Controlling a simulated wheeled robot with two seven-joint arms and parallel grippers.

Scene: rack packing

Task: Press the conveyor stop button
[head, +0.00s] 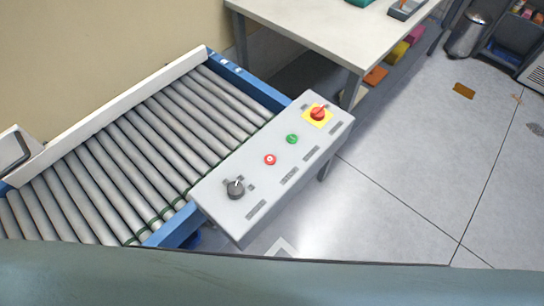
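A grey control panel (228,207) is fixed at the right side of the roller conveyor (132,150). On its face are a red button with a pale centre (270,159), a green button (292,139), a red rotary knob on a yellow square (318,113) and a dark selector switch (235,187). The red button lies between the selector and the green button. Nothing touches the panel. Neither gripper shows in the head view.
A white table (310,27) stands behind the panel, with coloured items (398,52) under it. A metal bin (467,36) stands at the back right. The floor (400,170) right of the panel is mostly clear. A grey-green surface (270,280) fills the bottom edge.

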